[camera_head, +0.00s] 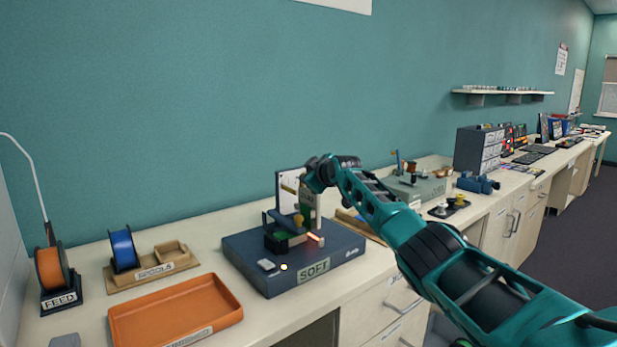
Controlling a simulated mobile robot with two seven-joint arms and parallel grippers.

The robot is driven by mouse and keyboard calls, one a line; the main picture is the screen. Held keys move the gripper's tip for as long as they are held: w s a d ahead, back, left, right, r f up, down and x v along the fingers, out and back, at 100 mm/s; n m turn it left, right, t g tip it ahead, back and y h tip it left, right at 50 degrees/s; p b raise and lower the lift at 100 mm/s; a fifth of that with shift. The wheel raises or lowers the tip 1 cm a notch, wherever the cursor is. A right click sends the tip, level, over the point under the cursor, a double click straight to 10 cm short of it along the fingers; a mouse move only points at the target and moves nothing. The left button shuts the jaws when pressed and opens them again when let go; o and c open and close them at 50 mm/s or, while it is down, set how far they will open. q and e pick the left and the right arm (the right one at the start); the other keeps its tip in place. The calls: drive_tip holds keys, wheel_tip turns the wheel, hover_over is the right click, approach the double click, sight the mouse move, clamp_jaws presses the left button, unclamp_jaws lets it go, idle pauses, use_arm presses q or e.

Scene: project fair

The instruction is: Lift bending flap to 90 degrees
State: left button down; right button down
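A dark blue bending machine (250,252) labelled SOFT stands on the bench. A short strip on its top (316,239) glows orange-red. Next to the strip are a green piece (290,240), a small yellow part (298,221) and dark blocks; I cannot tell for sure which part is the flap or its angle. A pale upright panel (287,185) rises at the machine's back. My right arm reaches in from the right, and its gripper (311,212) points down over the machine's middle. Its fingertips are small and partly hidden, so opening and contact are unclear. My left gripper is out of view.
An orange tray (228,314) lies at front left. A spool rack (152,272) with a blue spool and an orange FEED spool (51,268) stand behind it. Right of the machine are another grey-green device (432,188) and grey drawers (478,150). Drawers line the bench front.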

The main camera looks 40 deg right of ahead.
idle(0.3)
drive_tip(key=c, duration=1.1)
unclamp_jaws()
drive_tip(key=shift+v, duration=1)
drive_tip(key=v, duration=1.1)
drive_tip(key=shift+b, duration=0.3)
drive_tip(key=shift+f, duration=0.15)
